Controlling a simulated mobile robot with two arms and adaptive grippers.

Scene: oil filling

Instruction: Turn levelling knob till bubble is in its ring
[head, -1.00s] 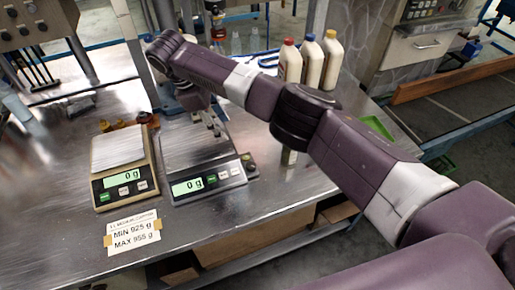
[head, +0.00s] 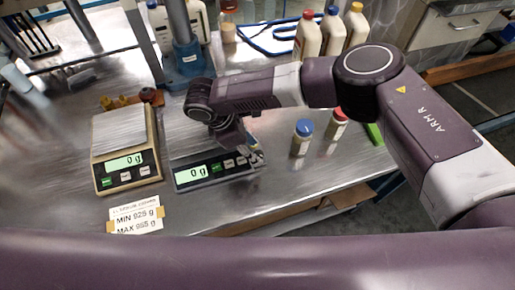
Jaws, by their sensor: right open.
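The dark-framed scale (head: 190,181) sits right of the beige scale, and its display reads 0 g. My right gripper (head: 254,154) points down at this scale's right end, where the levelling knob sits. Its fingers are open and small in the picture. They hide the knob, and I cannot tell whether they touch it. I cannot make out the bubble or its ring. My left gripper is out of view.
A beige scale (head: 127,161) also reads 0 g. A paper label (head: 136,214) lies in front. A blue-capped jar (head: 301,137) and a red-capped jar (head: 336,123) stand right of the gripper. White bottles (head: 332,33) stand behind. The front right tabletop is clear.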

